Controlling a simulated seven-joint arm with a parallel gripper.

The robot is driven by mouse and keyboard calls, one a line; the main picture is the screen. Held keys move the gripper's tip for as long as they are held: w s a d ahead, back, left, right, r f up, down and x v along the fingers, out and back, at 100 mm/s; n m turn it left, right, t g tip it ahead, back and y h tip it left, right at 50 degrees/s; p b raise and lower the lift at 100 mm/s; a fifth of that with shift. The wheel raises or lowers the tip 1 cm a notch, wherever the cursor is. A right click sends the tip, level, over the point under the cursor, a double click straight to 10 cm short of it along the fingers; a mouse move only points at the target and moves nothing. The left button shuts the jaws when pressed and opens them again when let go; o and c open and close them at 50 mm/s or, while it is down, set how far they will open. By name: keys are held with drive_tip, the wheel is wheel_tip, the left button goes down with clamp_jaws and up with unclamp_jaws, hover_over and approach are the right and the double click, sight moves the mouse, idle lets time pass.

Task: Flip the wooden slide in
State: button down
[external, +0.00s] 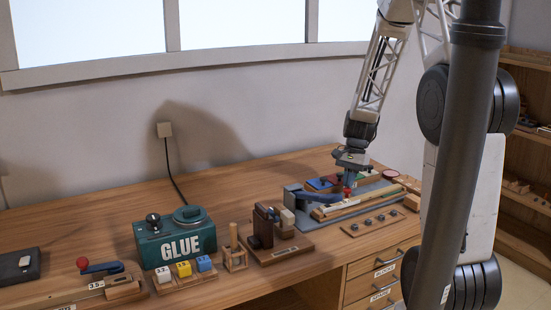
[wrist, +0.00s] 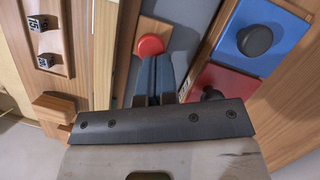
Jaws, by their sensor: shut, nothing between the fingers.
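Long pale wooden strips (external: 358,204) lie along the front of a grey base at the right of the bench; I cannot tell for sure which part is the wooden slide. A wooden strip also runs lengthwise in the wrist view (wrist: 101,50). My gripper (external: 348,186) points down over the base, close to the red knob. In the wrist view its fingers (wrist: 157,60) are together and empty; contact with the knob is unclear.
Blue and red panels (wrist: 255,38) with dark knobs lie right of my fingers in the wrist view. A plank with small dark cubes (wrist: 38,24) lies left. A green GLUE box (external: 178,238) and a wooden clamp-like stand (external: 272,232) stand left. Bare bench lies behind them.

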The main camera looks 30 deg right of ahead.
drive_tip(key=a, duration=0.6)
drive_tip(key=shift+d, duration=0.1)
idle(0.3)
drive_tip(key=shift+w+d, duration=0.15)
drive_tip(key=shift+d, duration=0.2)
drive_tip(key=d, duration=0.1)
drive_tip(key=w+d, duration=0.1)
drive_tip(key=shift+w+d+r, duration=0.15)
drive_tip(key=shift+d+r, duration=0.15)
drive_tip(key=shift+r, duration=0.05)
drive_tip(key=v, duration=1)
